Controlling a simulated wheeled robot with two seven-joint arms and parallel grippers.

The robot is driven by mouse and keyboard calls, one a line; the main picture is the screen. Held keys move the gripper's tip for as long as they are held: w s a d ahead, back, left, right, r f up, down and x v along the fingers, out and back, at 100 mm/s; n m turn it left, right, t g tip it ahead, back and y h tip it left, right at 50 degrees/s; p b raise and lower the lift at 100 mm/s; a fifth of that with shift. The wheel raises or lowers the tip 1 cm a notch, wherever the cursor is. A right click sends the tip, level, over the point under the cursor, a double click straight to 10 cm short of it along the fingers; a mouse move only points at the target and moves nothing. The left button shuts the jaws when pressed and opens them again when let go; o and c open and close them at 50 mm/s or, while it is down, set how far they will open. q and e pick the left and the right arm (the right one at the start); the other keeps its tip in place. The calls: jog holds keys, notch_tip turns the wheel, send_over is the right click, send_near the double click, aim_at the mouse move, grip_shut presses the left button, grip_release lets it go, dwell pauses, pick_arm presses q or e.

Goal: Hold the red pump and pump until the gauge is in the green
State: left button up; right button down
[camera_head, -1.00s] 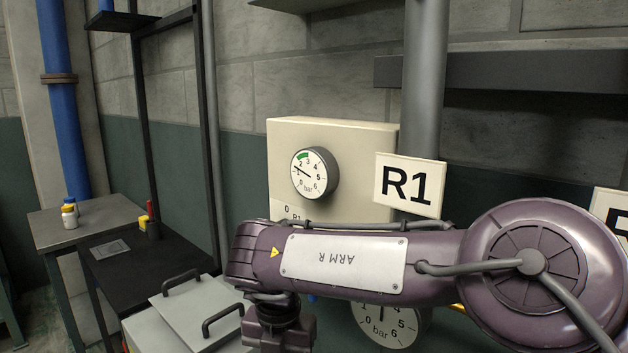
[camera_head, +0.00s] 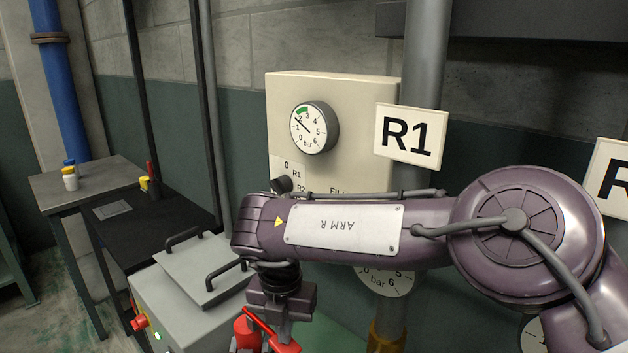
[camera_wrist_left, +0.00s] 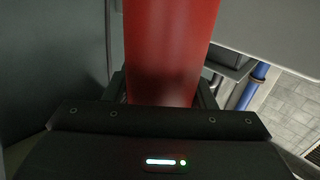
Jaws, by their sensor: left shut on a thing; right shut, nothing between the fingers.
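The upper gauge (camera_head: 314,128) is a round white dial marked in bar on the cream panel. Its needle points upper left, close to 2, just short of the green band. The red pump (camera_head: 248,336) shows only partly at the bottom edge of the head view, below my right wrist. My right gripper (camera_head: 277,322) points down at its red parts; its fingertips are largely hidden. In the left wrist view, my left gripper (camera_wrist_left: 165,98) is shut around the red cylindrical body of the pump (camera_wrist_left: 168,48).
A grey box with a handled lid (camera_head: 200,268) stands left of my right arm. A dark table (camera_head: 118,228) and a bench with small bottles (camera_head: 52,190) are further left. The R1 sign (camera_head: 411,134) hangs on a grey pipe. A lower gauge (camera_head: 385,282) is partly covered by my arm.

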notch_tip(320, 180, up, 8)
jog(key=shift+r, duration=0.25)
dwell(0.6)
dwell(0.9)
jog(key=shift+f, duration=2.3)
jog(key=shift+f, duration=0.1)
dwell(0.6)
jog(key=shift+a+f, duration=0.1)
jog(key=shift+f, duration=1.8)
jog(key=shift+a+r, duration=0.1)
jog(key=shift+r, duration=4.15)
